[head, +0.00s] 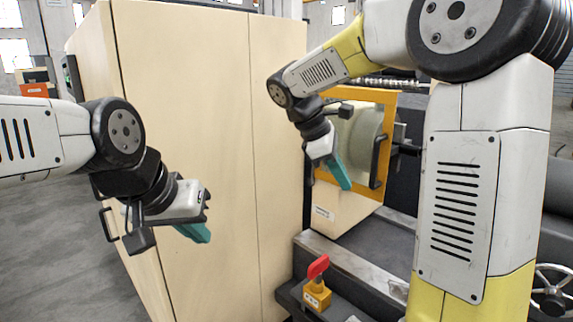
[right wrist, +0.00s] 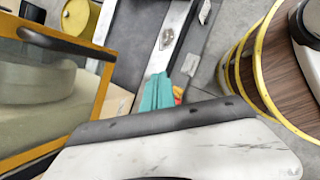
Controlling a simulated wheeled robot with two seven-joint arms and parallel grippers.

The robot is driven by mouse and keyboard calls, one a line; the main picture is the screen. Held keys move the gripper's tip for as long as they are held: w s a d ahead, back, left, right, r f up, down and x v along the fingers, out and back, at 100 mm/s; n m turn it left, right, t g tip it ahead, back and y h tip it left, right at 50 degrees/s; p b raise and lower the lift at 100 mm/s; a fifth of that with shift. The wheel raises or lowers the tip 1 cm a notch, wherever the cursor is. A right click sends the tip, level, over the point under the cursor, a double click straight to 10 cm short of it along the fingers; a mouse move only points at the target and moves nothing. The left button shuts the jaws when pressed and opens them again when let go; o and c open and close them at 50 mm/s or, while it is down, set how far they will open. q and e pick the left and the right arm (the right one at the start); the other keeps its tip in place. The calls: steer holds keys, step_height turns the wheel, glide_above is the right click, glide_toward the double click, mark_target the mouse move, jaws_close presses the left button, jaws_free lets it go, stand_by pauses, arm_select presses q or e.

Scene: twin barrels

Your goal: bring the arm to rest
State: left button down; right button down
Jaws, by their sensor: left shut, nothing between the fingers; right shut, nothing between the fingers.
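My left gripper (head: 196,232) hangs in front of the pale wooden cabinet, its teal fingers shut and empty. My right arm (head: 462,190) comes in from the right and bends over to the middle. My right gripper (head: 342,174) points down in front of the orange-framed window of the machine, its teal fingers shut and empty. In the right wrist view its fingers (right wrist: 157,92) show closed together above the machine bed.
A pale cabinet (head: 190,120) fills the left middle. The orange frame (head: 383,150) is close by my right gripper. A red-handled yellow switch (head: 317,285) stands on the bed below. A wooden barrel with yellow hoops (right wrist: 270,85) shows in the right wrist view.

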steer(key=s+f+m+t+y, duration=0.2)
steer(key=s+m+t+y, duration=0.3)
steer(key=s+m, duration=0.9)
steer(key=shift+s+y, duration=1.6)
steer(key=shift+s, duration=0.1)
steer(key=shift+a, duration=0.1)
